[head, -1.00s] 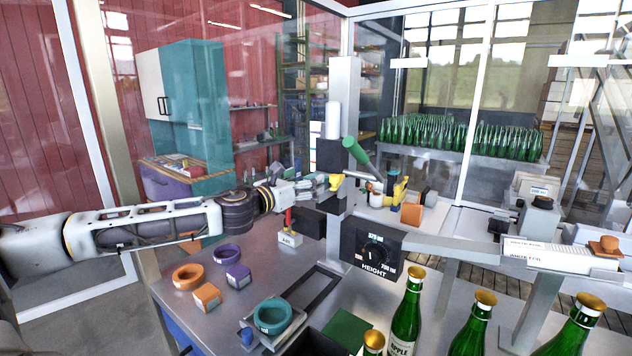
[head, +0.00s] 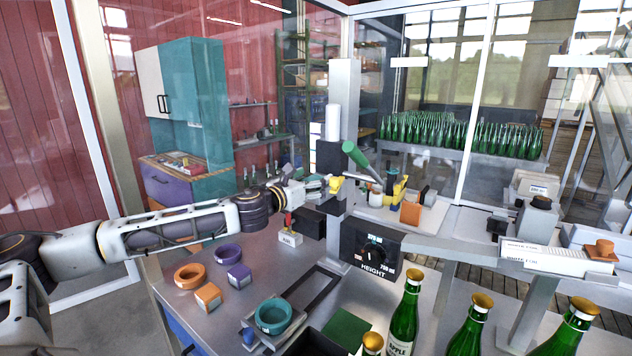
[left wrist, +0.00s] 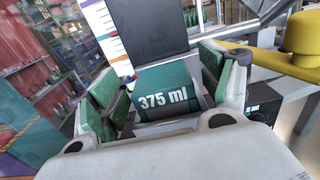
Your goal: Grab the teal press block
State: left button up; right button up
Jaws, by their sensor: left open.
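The teal press block (left wrist: 163,92), marked "375 ml", sits below a dark upright part in the left wrist view. My left gripper (left wrist: 160,88) is open, with a green-padded finger on each side of the block. Whether the pads touch it I cannot tell. My right gripper is not in view.
A yellow part (left wrist: 285,62) stands close by on the right in the wrist view. A green lever (head: 356,154) and a height dial box (head: 371,248) are near the column.

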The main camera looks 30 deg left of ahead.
aim_at(316, 178)
pick_arm(q)
jog(key=shift+w+d+p, duration=0.1)
jog(key=shift+w+p, duration=0.2)
jog(key=shift+w, duration=0.6)
jog(key=shift+c, duration=0.4)
jog(key=c, duration=1.1)
notch_tip(316, 178, up, 9)
jog(key=p, duration=0.3)
jog(key=shift+f, duration=0.1)
jog(key=shift+r+p, duration=0.3)
jog(key=shift+r, duration=0.3)
